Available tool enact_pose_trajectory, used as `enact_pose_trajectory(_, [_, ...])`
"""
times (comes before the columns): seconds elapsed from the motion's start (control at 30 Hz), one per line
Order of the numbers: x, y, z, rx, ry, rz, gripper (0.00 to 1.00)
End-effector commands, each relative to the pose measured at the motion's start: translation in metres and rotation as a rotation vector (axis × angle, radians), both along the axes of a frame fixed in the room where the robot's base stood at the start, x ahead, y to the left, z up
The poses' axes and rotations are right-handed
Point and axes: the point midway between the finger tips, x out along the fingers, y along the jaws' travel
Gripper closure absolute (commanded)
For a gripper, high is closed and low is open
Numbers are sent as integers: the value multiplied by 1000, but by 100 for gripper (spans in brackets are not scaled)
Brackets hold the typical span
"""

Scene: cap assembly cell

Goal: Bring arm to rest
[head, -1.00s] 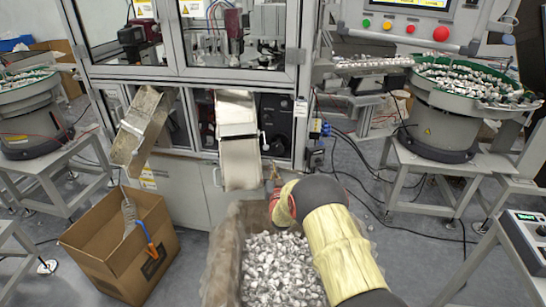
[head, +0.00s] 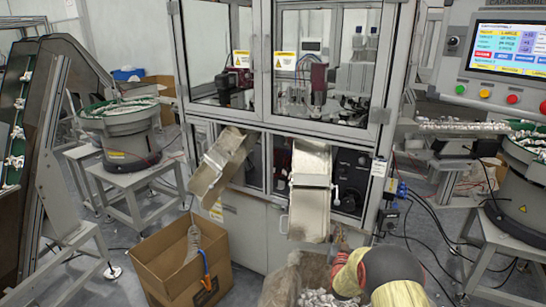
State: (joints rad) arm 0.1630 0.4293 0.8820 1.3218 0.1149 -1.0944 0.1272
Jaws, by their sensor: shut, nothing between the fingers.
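My arm shows at the bottom right of the head view, in a yellow sleeve with a dark joint. My gripper is not in view; it is hidden or below the frame. Under the arm, a bag of small metal caps (head: 318,298) shows at the bottom edge, partly covered by the arm.
The glass-walled assembly machine (head: 280,110) stands ahead, with a left chute (head: 217,172) and a right chute (head: 310,205). An open cardboard box (head: 170,262) sits on the floor at left. Feeder bowls stand left (head: 118,130) and right (head: 525,185). A control panel (head: 510,60) hangs upper right.

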Motion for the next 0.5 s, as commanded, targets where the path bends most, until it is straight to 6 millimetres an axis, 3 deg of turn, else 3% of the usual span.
enact_pose_trajectory(0.03, [3,5,25,3,15,11,100])
enact_pose_trajectory(0.13, [1,21,67,13,91,39,100])
enact_pose_trajectory(0.27, [-19,44,121,27,213,81,100])
enact_pose_trajectory(0.37, [-47,63,158,32,308,114,100])
enact_pose_trajectory(0.5, [-101,89,202,33,440,157,100])
